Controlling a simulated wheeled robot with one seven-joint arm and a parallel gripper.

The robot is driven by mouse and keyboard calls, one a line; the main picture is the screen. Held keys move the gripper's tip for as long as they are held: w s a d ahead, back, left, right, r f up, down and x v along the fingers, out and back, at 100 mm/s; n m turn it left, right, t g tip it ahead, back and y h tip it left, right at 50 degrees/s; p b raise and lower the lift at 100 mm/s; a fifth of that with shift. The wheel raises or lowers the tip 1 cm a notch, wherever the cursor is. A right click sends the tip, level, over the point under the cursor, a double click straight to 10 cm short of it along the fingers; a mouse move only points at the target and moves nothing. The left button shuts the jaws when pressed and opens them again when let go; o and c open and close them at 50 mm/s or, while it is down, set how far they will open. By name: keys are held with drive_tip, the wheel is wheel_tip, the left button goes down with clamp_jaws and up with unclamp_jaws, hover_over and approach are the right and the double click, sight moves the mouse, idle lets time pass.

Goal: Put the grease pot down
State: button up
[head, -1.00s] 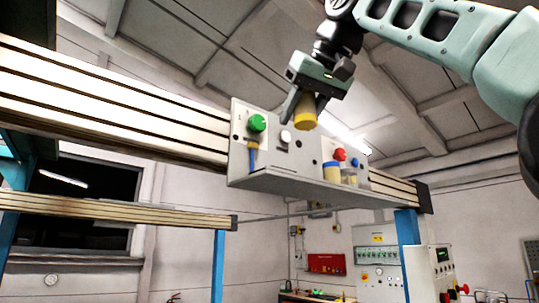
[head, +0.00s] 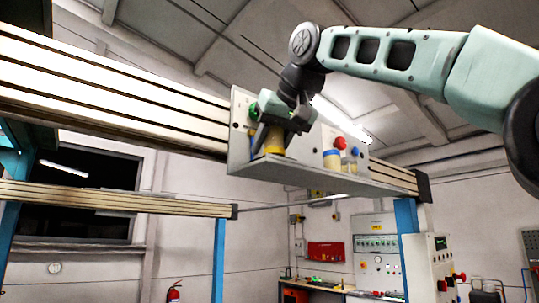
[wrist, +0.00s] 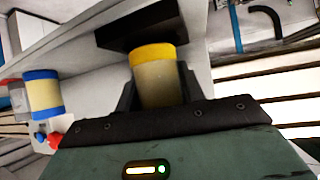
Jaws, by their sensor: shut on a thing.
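My gripper (head: 273,135) is shut on the grease pot, a pale cylinder with a yellow band, and points down over the grey shelf (head: 310,177) of the panel on the beam. The pot (head: 275,147) is at the left part of the shelf, partly hidden by the fingers. In the wrist view the pot (wrist: 158,82) sits between both fingers, its yellow end close to a dark square patch (wrist: 140,28) on the shelf side. I cannot tell whether it touches the shelf.
A similar pot with blue bands (head: 332,161) stands to the right on the shelf. A red knob (head: 340,143) and a green knob (head: 253,111) are on the panel behind. The shelf's front edge is open to the room below.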

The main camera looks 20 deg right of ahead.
drive_tip(key=shift+w+f, duration=0.15)
drive_tip(key=shift+f, duration=0.35)
drive_tip(key=shift+f, duration=0.15)
